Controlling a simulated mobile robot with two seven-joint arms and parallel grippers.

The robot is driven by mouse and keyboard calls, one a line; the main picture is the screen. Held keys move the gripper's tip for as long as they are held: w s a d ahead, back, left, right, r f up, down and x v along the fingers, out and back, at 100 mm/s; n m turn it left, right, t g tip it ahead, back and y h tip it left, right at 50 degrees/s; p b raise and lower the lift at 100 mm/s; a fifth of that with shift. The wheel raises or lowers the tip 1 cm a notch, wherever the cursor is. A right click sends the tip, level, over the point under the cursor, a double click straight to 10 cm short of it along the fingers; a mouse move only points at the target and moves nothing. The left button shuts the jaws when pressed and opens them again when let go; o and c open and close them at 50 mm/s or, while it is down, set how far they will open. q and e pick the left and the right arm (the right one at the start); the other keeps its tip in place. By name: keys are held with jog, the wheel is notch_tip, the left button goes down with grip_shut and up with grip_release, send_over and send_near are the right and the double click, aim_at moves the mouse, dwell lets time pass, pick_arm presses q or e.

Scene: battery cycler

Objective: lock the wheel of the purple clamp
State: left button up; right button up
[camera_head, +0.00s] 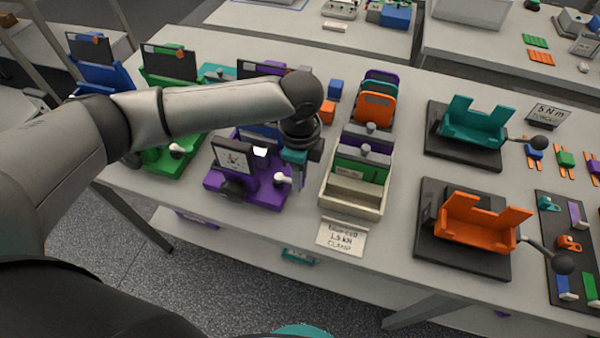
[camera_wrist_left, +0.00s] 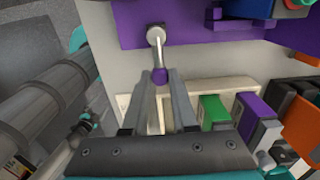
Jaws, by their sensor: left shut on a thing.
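The purple clamp (camera_head: 262,192) stands near the table's front edge. It carries a dial gauge (camera_head: 233,158), a black wheel (camera_head: 233,190) and a small white lever (camera_head: 283,179) on its right side. In the left wrist view the clamp's purple body (camera_wrist_left: 130,22) fills the top, and the white lever (camera_wrist_left: 156,38) ends in a purple tip (camera_wrist_left: 160,75). My left gripper (camera_head: 292,180) reaches down from above at the clamp's right side. Its fingertips (camera_wrist_left: 160,78) are shut on the purple tip of the lever. The wheel is outside the left wrist view. My right gripper is out of view.
A cream box (camera_head: 352,208) with upright cells stands close right of the clamp, with a "blue cell 1.3 kN" card (camera_head: 341,236) in front. A green clamp (camera_head: 160,160) stands to the left. Teal (camera_head: 470,122) and orange (camera_head: 480,222) cradles are farther right.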

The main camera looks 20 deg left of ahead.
pick_arm(q)
grip_shut()
